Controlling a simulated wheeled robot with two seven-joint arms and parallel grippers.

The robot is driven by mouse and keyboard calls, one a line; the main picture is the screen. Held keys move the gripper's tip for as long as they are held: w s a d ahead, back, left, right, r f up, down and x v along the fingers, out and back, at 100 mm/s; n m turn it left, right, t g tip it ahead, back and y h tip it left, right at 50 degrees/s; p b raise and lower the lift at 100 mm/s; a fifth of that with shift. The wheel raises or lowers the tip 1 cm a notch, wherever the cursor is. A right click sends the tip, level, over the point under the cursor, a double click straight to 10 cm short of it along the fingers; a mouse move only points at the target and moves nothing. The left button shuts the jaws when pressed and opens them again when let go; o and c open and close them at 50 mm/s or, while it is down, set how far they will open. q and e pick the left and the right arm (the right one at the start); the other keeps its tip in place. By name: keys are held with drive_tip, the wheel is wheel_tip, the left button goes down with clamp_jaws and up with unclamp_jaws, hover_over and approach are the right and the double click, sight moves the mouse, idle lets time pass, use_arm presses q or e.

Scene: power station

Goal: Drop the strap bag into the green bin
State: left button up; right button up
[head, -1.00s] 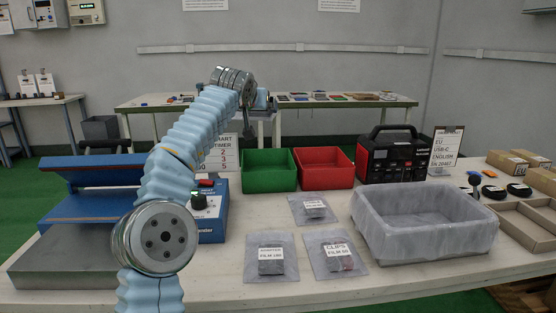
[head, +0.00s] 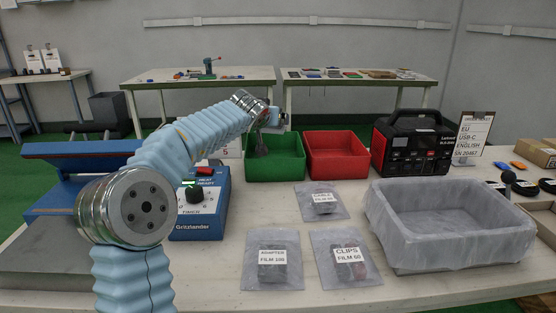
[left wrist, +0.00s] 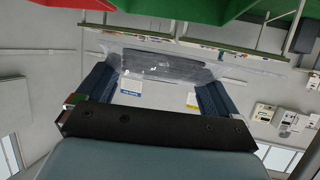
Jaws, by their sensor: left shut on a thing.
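My left gripper (head: 274,124) is over the green bin (head: 275,171), near its back side. In the left wrist view my left gripper (left wrist: 160,92) is shut on a clear plastic bag (left wrist: 165,68) with a dark strip-like thing inside, which I take to be the strap bag. Its label cannot be read. In the head view the bag (head: 261,146) hangs small and grey in front of the bin's back wall. The green bin also shows at the top of the left wrist view (left wrist: 200,8). My right gripper is not in view.
A red bin (head: 336,168) stands beside the green bin, with a black and red power station (head: 410,147) to its right. Labelled bags, adapter (head: 272,272), clips (head: 347,270) and cable (head: 322,208), lie in front. A lined grey tray (head: 450,252) is at right, a blue sealer (head: 199,225) at left.

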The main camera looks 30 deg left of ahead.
use_arm(q)
drive_tip(key=shift+f, duration=0.25)
drive_tip(key=o, duration=0.8)
drive_tip(key=shift+r, duration=1.4)
drive_tip(key=s+d+r, duration=0.2)
drive_tip(key=s+r, duration=0.1)
drive_tip(key=s, duration=0.1)
drive_tip(key=s+d+r, duration=0.3)
drive_tip(key=s, duration=0.1)
drive_tip(key=s+d+r, duration=0.2)
drive_tip(key=s+r, duration=0.2)
drive_tip(key=shift+d+r, duration=0.1)
drive_tip(key=shift+d, duration=0.1)
